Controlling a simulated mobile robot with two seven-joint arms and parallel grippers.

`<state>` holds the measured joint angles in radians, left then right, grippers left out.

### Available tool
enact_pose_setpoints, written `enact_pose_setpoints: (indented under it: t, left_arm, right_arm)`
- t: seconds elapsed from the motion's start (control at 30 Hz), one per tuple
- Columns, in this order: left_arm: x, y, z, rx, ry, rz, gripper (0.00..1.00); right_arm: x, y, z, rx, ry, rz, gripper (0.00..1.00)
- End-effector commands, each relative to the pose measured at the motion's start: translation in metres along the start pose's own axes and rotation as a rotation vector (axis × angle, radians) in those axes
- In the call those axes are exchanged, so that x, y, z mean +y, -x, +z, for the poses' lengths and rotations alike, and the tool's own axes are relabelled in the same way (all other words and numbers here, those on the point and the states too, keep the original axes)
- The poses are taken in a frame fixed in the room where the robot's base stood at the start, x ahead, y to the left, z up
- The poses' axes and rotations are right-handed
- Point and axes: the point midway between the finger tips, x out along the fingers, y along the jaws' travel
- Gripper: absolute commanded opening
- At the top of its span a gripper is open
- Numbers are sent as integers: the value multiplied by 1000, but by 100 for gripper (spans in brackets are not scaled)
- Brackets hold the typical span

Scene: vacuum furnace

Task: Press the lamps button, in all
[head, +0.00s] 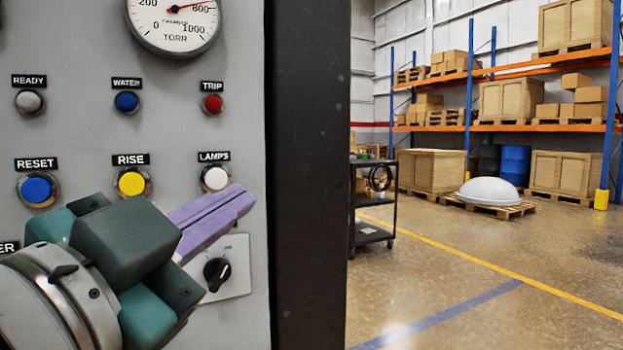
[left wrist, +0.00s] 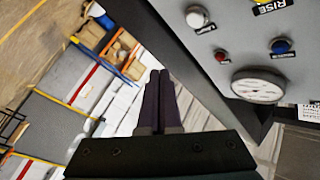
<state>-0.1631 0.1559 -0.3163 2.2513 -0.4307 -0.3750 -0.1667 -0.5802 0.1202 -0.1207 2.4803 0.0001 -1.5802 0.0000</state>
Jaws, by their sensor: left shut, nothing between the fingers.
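The lamps button (head: 215,178) is a white round push button under the LAMPS label on the grey panel (head: 85,130). It is at the right of the row with the blue RESET button (head: 38,188) and the yellow RISE button (head: 131,182). My left gripper (head: 245,197) is shut and empty, its purple fingers just below and right of the lamps button in the head view. Contact cannot be told. In the left wrist view the fingers (left wrist: 160,78) point past the panel's edge, and the white button (left wrist: 196,17) is up and right of them. My right gripper is not in view.
A black rotary switch (head: 217,272) sits below the lamps button. The READY, WATER and TRIP (head: 212,104) lamps and a gauge (head: 174,22) are above. A dark panel edge (head: 308,170) borders the right. A black cart (head: 372,205) stands on open floor beyond.

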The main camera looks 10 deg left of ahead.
Motion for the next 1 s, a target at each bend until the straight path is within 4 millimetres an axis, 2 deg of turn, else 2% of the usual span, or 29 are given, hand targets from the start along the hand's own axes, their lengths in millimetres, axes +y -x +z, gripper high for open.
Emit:
enact_pose_setpoints:
  t: [0.5,1.0]
  left_arm:
    - [-34,-47,34,-1,-2,-1,0]
    - [-40,-54,40,-1,2,-1,0]
  right_arm:
    - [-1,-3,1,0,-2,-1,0]
    - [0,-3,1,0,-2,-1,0]
